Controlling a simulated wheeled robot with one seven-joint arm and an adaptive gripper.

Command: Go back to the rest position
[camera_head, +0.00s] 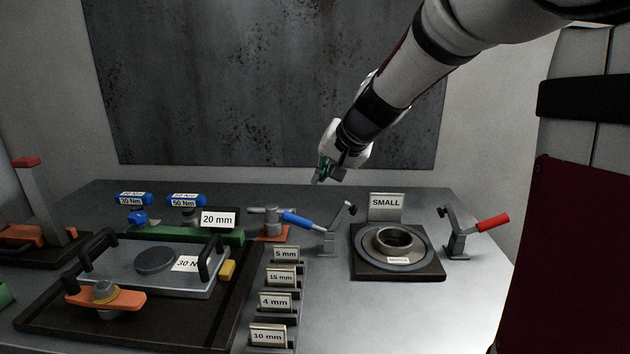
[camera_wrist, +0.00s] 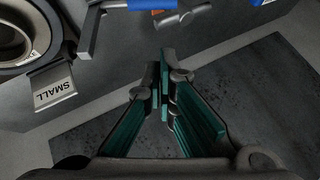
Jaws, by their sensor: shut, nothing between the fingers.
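My gripper (camera_head: 325,172) is above the back edge of the table, in front of the dark wall panel. In the wrist view my gripper (camera_wrist: 163,72) has its two teal-lined fingers meeting at the tips, with nothing between them. It is in the air, apart from everything on the table. My white arm reaches in from the upper right.
The grey table (camera_head: 330,320) carries a ring fixture (camera_head: 400,265) with a SMALL sign (camera_head: 386,207), a blue-handled clamp (camera_head: 303,221) and a red-handled clamp (camera_head: 480,225). A plate fixture (camera_head: 130,270) stands left, beside several size-labelled slots (camera_head: 275,302). A dark panel (camera_head: 260,80) is behind.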

